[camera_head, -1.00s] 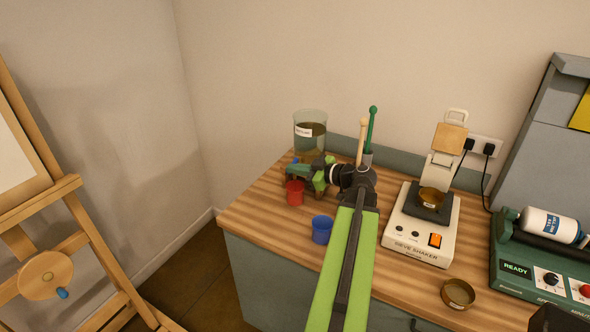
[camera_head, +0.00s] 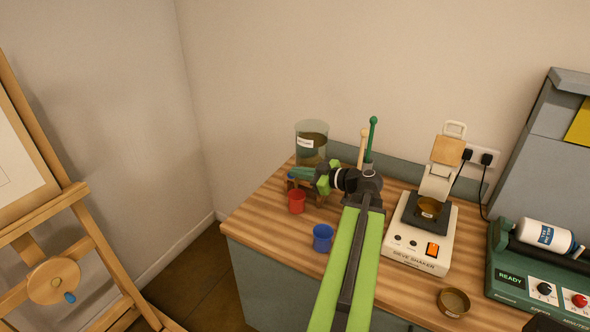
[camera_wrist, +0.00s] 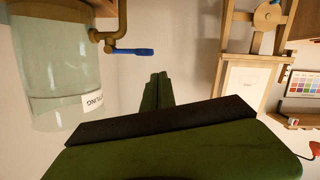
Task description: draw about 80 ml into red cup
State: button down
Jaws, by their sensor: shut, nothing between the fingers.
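A clear jar (camera_head: 311,133) with a white label stands on a wooden stand at the table's back left. In the wrist view the jar (camera_wrist: 50,70) appears upside down, with a brass tap (camera_wrist: 104,40) and its blue lever (camera_wrist: 131,51). The red cup (camera_head: 296,202) stands upright on the table in front of the stand; its inside is too small to read. My gripper (camera_head: 293,171) is shut and empty beside the jar's lower part, above and behind the red cup. In the wrist view its fingers (camera_wrist: 156,88) are together, apart from the lever.
A blue cup (camera_head: 322,238) stands near the front edge. To the right are a sieve shaker (camera_head: 420,245), a loose brass sieve (camera_head: 454,302) and a green roller machine (camera_head: 530,270). An easel (camera_head: 60,240) stands left of the table.

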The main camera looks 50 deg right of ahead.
jog(key=p+v, duration=0.1)
jog(key=v, duration=0.7)
jog(key=shift+f, duration=0.2)
jog(key=w+a+n+g+y, duration=0.2)
jog(key=w+a+n+y, duration=0.25)
jog(key=w+a, duration=1.05)
jog(key=w+a+f+n+g+y, duration=0.2)
jog(key=w+a, duration=0.2)
jog(key=a, duration=0.6)
jog(key=w+a+f+n+g+y, duration=0.1)
jog(key=w+a+f+g+y, duration=0.2)
jog(key=a, duration=0.7)
jog(key=s+a+f+g+h, duration=0.1)
jog(key=a+f+g+h, duration=0.3)
jog(key=a, duration=0.7)
jog(key=s+a+f+g+h, duration=0.1)
jog(key=a+f+g, duration=0.2)
jog(key=a+f, duration=0.55)
jog(key=d+m+h, duration=0.1)
jog(key=m+h, duration=0.1)
jog(key=m, duration=0.2)
jog(key=s+d+m+h, duration=0.1)
jog(key=d+m+h, duration=0.1)
jog(key=m, duration=0.1)
jog(key=d+m+g+h, duration=0.1)
jog(key=d+m+h, duration=0.1)
jog(key=m, duration=0.2)
jog(key=shift+s+d+f+m, duration=0.15)
jog(key=shift+s+f+m, duration=0.2)
jog(key=shift+s, duration=0.05)
